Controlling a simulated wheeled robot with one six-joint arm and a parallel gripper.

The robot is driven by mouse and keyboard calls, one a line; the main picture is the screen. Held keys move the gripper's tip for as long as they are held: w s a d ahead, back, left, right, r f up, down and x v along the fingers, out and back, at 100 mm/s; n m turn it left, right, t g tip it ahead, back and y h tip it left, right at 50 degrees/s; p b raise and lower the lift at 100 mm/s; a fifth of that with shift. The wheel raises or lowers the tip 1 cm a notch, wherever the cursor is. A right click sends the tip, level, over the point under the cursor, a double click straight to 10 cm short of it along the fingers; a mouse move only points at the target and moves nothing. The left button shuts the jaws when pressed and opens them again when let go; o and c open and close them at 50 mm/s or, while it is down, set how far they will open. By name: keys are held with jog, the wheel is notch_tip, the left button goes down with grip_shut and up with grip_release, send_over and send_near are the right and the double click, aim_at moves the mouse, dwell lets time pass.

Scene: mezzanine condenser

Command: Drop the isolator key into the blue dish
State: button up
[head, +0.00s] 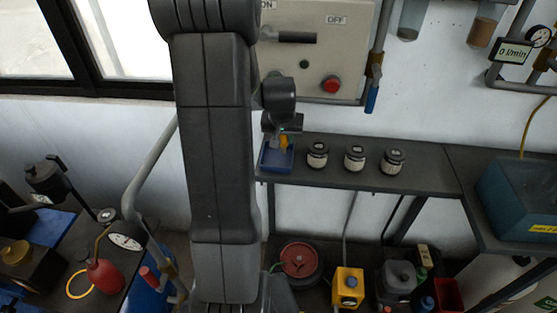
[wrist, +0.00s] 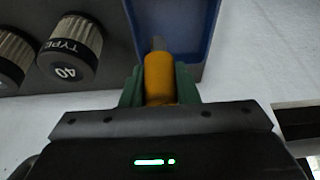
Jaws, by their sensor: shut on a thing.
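The isolator key has an orange-yellow handle (wrist: 159,80) and a short grey shaft. In the wrist view my gripper (wrist: 160,90) is shut on the handle between green fingers, with the shaft pointing away from me. The blue dish (wrist: 207,28) lies beyond the fingers, and the shaft overlaps it in the picture. In the head view the blue dish (head: 274,166) stands at the left end of the grey shelf. My gripper (head: 280,132) is over its far part, and the key (head: 285,143) shows as a yellow patch there. The exact height above the dish is unclear.
Several dark-lidded jars (head: 354,158) stand on the shelf (head: 425,170) right of the dish. A wall panel with a switch handle and red button (head: 331,84) is above. A teal case (head: 520,197) sits at right. My arm hides the area left of the dish.

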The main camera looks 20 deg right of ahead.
jog(key=o, duration=1)
jog(key=shift+o, duration=0.2)
jog(key=v, duration=1.3)
jog(key=shift+r+b, duration=0.35)
jog(key=shift+r, duration=0.1)
jog(key=x, duration=1.4)
jog(key=shift+s+a+f+p, duration=0.1)
jog(key=shift+s+p, duration=0.05)
jog(key=shift+p, duration=0.25)
jog(key=shift+r+p, duration=0.5)
jog(key=shift+r, duration=0.8)
